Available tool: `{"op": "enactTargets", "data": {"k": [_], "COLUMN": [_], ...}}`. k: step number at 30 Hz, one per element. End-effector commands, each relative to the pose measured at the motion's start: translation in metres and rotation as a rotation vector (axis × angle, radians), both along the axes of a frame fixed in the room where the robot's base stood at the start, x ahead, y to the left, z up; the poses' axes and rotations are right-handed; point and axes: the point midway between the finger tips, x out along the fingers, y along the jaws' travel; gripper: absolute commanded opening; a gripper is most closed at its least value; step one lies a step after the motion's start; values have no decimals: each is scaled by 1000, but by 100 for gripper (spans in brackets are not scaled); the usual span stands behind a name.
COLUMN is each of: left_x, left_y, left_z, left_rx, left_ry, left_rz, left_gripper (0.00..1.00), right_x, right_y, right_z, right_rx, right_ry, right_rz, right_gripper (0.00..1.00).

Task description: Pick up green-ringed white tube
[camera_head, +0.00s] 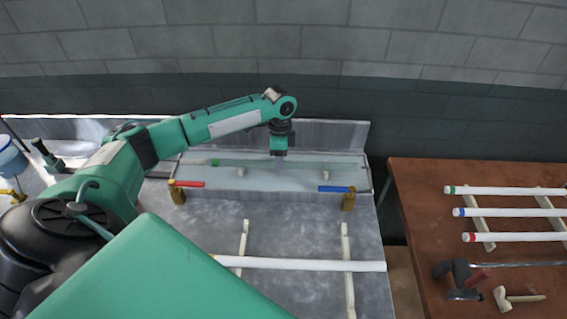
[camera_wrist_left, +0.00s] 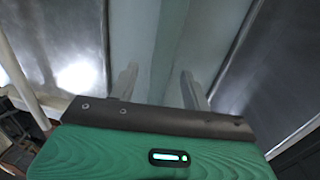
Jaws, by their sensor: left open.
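A green-ringed white tube (camera_head: 510,191) lies on wooden rails on the brown table at the right, the farthest of three ringed tubes. In the left wrist view both fingers (camera_wrist_left: 158,82) stand apart over a pale greenish band, and no grasp shows. My right gripper is out of view.
Blue-ringed (camera_head: 510,212) and red-ringed (camera_head: 515,237) tubes lie nearer on the brown table (camera_head: 420,190). A white tube (camera_head: 310,265) rests on bench rails. Red (camera_head: 188,183) and blue (camera_head: 336,189) valve handles flank the trough's front. A gap separates bench and table.

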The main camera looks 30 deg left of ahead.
Motion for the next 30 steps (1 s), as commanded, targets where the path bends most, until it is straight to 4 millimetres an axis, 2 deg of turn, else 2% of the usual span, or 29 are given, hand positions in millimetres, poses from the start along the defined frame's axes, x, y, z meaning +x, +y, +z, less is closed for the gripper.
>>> {"op": "enactTargets", "data": {"k": [2, 3, 10, 19, 23, 26, 30], "left_x": [0, 0, 0, 0, 1, 1, 1], "left_y": [0, 0, 0, 0, 0, 0, 0], "left_z": [0, 0, 0, 2, 8, 19, 47], "left_rx": [0, 0, 0, 0, 0, 1, 0], "left_ry": [0, 0, 0, 0, -2, -3, -5], "left_rz": [0, 0, 0, 1, 1, 1, -1], "left_gripper": [48, 44, 0, 0, 0, 0, 0], "right_x": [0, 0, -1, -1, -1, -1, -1], "right_y": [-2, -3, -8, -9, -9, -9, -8], "right_z": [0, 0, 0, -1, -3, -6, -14], "right_rx": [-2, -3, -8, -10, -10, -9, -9], "right_ry": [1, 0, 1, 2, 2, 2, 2], "right_rz": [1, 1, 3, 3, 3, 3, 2], "right_gripper": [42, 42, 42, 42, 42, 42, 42]}}
